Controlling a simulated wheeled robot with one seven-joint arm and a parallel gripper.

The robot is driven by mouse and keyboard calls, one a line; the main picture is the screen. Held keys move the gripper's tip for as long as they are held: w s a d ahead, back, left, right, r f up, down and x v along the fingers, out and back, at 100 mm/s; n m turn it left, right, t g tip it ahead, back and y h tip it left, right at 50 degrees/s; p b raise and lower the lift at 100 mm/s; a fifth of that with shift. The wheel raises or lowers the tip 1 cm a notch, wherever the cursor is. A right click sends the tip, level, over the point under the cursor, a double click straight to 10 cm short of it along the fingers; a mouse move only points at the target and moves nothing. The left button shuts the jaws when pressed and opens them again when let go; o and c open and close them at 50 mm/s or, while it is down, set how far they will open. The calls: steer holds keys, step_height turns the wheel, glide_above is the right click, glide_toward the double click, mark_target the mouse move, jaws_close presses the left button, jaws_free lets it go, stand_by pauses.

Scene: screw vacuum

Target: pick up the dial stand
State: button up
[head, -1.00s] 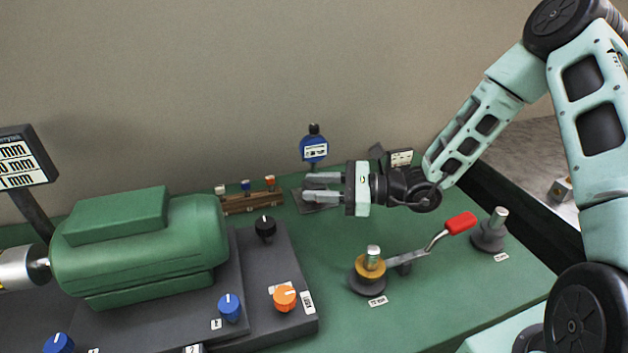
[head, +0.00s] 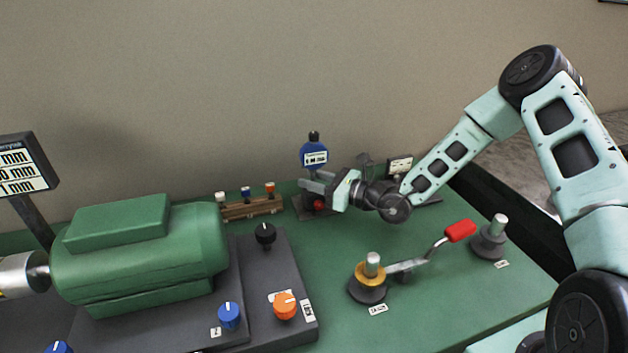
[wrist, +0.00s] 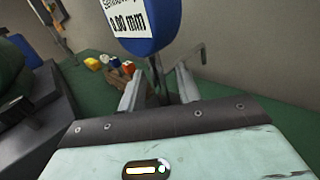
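The dial stand (head: 313,156) stands upright at the back of the green table, with a blue dial on top and a dark flat base (head: 300,212). My gripper (head: 312,187) is just below the dial, at the height of the post, and partly hides the post and base. In the wrist view the dial (wrist: 146,22) looms large above the two fingers, which are spread apart. The post seems to lie between the fingers (wrist: 160,80), but contact cannot be told.
A wooden rack (head: 250,208) with small coloured-topped pieces stands left of the dial stand. A green motor (head: 140,245) on a dark base fills the left. A red-handled lever (head: 460,231) and a metal-topped post (head: 490,238) stand at front right. A small labelled display (head: 399,165) is behind my wrist.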

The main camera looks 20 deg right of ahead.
steer(key=shift+c, duration=0.2)
jaws_close()
steer(key=shift+r, duration=0.1)
stand_by(1.1)
